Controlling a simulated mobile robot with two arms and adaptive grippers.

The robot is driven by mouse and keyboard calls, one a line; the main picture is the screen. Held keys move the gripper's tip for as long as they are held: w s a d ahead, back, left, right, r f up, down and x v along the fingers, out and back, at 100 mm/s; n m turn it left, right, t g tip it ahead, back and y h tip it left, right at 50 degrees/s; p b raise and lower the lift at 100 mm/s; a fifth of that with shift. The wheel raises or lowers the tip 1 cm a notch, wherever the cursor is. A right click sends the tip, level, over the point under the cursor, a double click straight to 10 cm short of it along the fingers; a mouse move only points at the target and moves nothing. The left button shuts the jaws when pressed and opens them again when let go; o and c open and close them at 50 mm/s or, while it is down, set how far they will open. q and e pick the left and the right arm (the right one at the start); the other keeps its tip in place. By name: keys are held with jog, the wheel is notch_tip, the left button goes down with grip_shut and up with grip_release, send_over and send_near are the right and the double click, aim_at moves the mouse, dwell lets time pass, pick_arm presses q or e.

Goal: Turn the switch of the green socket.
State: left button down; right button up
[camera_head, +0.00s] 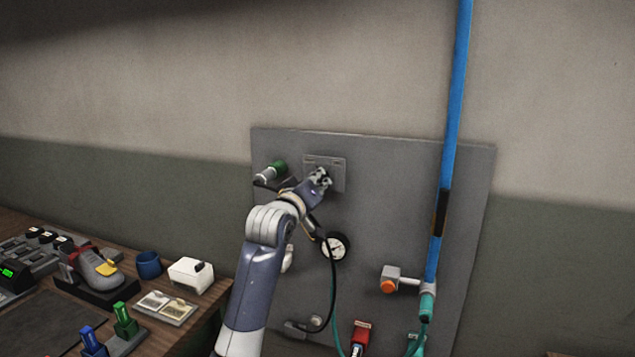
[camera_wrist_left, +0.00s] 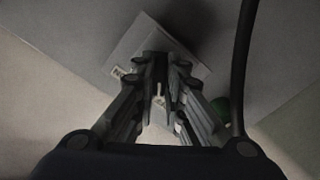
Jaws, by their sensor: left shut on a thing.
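The green socket (camera_head: 278,168) sticks out from the upper left of the grey wall panel, with a dark plug or cable end beside it. It also shows as a dark green round shape in the left wrist view (camera_wrist_left: 222,107). Just right of it is a small grey plate (camera_head: 338,172), also seen in the left wrist view (camera_wrist_left: 133,40). My left gripper (camera_head: 322,178) is at this plate, its fingers shut on a small switch that they mostly hide. In the left wrist view the fingers (camera_wrist_left: 162,75) reach to the plate. My right gripper is not in view.
A pressure gauge (camera_head: 334,246) and hoses are below my left gripper. A blue pipe (camera_head: 456,110) runs down the panel's right side, near an orange-knobbed valve (camera_head: 389,286). A workbench with a shoe (camera_head: 98,264), blue mug (camera_head: 148,264) and white box (camera_head: 191,274) is at left.

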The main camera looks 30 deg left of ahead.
pick_arm(q)
jog(key=c, duration=1.7)
grip_release()
jog(key=shift+o, duration=0.2)
jog(key=shift+s+d, duration=0.1)
jog(key=shift+s, duration=0.3)
jog(key=v, duration=1.1)
jog(key=shift+f, duration=0.15)
